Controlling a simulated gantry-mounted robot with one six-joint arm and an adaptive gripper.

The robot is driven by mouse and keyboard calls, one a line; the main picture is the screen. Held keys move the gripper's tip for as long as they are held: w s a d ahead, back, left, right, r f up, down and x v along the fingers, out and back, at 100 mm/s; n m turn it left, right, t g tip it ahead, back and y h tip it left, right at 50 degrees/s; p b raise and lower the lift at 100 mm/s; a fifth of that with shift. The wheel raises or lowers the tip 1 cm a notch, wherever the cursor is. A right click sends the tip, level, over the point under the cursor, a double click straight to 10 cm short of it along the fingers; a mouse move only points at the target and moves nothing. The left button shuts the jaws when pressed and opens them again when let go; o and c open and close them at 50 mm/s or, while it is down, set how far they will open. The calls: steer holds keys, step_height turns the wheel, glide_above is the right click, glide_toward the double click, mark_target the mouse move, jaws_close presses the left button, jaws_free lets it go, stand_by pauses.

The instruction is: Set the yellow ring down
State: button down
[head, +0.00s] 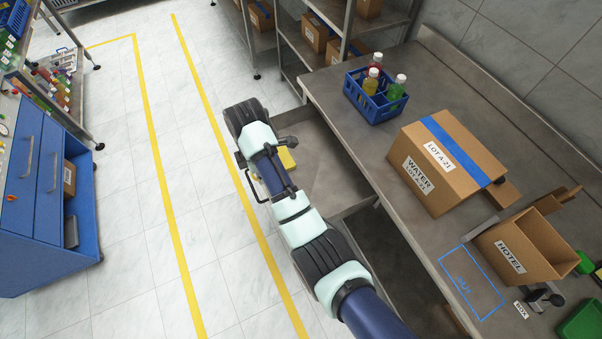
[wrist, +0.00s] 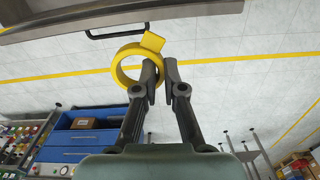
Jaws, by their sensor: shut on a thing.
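The yellow ring (wrist: 117,72) is a thick round band with a flat block on its rim, seen in the wrist view. My gripper (wrist: 160,72) is shut on the side of the ring near that block. The ring is in the air, with the floor far behind it. In the head view, a yellow part (head: 287,157) shows beside my arm, over the open drawer (head: 335,175); my arm hides the rest of it and the gripper.
The drawer's dark handle (wrist: 117,33) shows close to the ring in the wrist view. The workbench top (head: 400,125) bears a blue crate (head: 368,111), a large carton (head: 447,160) and an open carton (head: 525,250). A blue cabinet (head: 35,200) stands across the aisle.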

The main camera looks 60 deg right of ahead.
mark_target(310, 196)
steer(key=shift+s+d+f+n+b, duration=2.15)
steer(key=shift+s+d+f+n, duration=1.05)
steer(key=shift+s+d, duration=2.2)
steer(key=f+b, duration=0.2)
steer(key=f, duration=0.4)
steer(key=f+b, duration=0.3)
steer(key=f, duration=0.4)
steer(key=f+b, duration=0.3)
steer(key=f, duration=0.3)
steer(key=shift+w+d+f, duration=0.3)
steer(key=shift+w+f, duration=0.05)
steer(key=shift+f, duration=0.05)
steer(key=shift+f, duration=0.1)
steer(key=c, duration=1.3)
jaws_free()
steer(key=shift+o, duration=0.2)
